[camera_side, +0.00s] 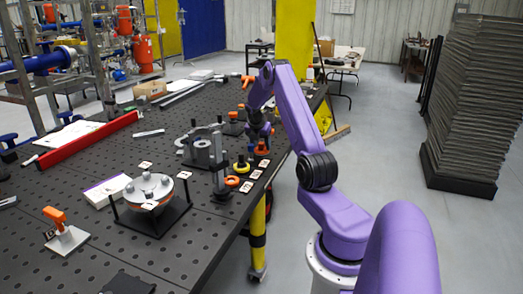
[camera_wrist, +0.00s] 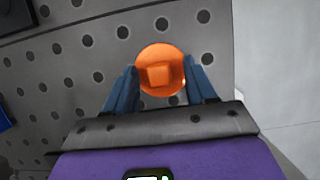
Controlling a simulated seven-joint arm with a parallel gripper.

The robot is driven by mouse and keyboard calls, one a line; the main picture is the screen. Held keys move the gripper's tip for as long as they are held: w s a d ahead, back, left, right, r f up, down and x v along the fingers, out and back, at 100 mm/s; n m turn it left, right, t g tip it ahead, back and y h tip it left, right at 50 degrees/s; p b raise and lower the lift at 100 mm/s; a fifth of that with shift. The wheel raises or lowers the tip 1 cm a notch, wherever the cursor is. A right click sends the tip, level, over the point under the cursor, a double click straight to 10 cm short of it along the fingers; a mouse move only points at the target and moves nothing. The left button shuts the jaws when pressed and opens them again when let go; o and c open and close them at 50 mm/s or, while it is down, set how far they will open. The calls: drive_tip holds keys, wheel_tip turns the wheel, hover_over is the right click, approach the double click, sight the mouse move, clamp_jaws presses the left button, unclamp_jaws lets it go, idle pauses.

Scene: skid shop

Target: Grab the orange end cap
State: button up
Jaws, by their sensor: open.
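The orange end cap (camera_wrist: 160,70) is round with a raised square block on top. In the wrist view it lies on the dark perforated table, framed between the two blue fingers of my gripper (camera_wrist: 161,72). In the side view, an orange piece (camera_side: 262,147) sits near the table's right edge, right below my gripper (camera_side: 259,136). How far the fingertips are above the table is hard to tell.
The perforated table (camera_side: 70,265) ends close to the right of the cap. A grey clamp fixture (camera_side: 205,150), a black and yellow knob (camera_side: 241,165), an orange ring (camera_side: 232,181) and small white cards (camera_side: 247,187) stand nearby. A red bar (camera_side: 90,140) lies farther left.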

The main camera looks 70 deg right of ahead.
clamp_jaws()
